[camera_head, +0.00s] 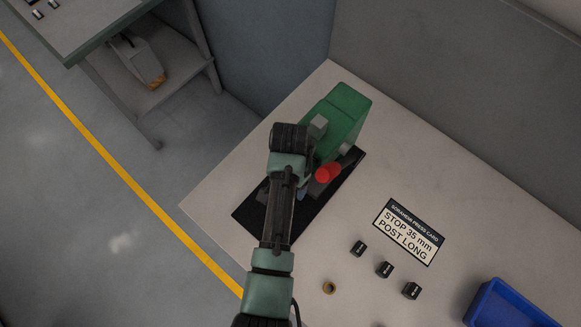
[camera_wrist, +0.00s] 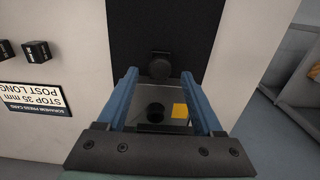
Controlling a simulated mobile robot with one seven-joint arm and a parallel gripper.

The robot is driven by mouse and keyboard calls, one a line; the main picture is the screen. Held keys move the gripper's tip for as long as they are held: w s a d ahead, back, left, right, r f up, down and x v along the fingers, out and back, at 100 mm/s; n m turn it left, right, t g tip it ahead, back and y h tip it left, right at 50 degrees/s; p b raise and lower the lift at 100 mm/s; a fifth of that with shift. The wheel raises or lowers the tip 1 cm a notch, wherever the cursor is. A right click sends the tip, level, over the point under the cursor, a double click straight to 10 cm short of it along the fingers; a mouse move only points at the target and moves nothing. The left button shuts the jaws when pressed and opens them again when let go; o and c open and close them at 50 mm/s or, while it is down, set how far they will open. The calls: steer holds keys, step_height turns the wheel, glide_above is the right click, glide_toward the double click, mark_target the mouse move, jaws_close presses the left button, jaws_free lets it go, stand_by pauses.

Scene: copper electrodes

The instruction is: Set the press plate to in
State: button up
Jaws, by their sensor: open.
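In the wrist view, a grey plate (camera_wrist: 150,94) shows between my fingers. It bears a black round knob (camera_wrist: 155,112) and a yellow square (camera_wrist: 179,111); I take it for the press plate, but cannot tell its setting. A dark round part (camera_wrist: 159,68) lies beyond it. My gripper (camera_wrist: 158,75) is open, its two blue fingers spread on either side above the plate, with nothing gripped.
A press card (camera_head: 409,232) reading "STOP 35 mm POST LONG" lies right of the base. Several small black blocks (camera_head: 385,269), a brass ring (camera_head: 329,287) and a blue bin (camera_head: 508,305) are nearer the front.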

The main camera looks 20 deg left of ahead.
step_height(320, 180, up, 11)
steer(key=shift+b, duration=0.35)
steer(key=shift+f, duration=0.15)
stand_by(0.3)
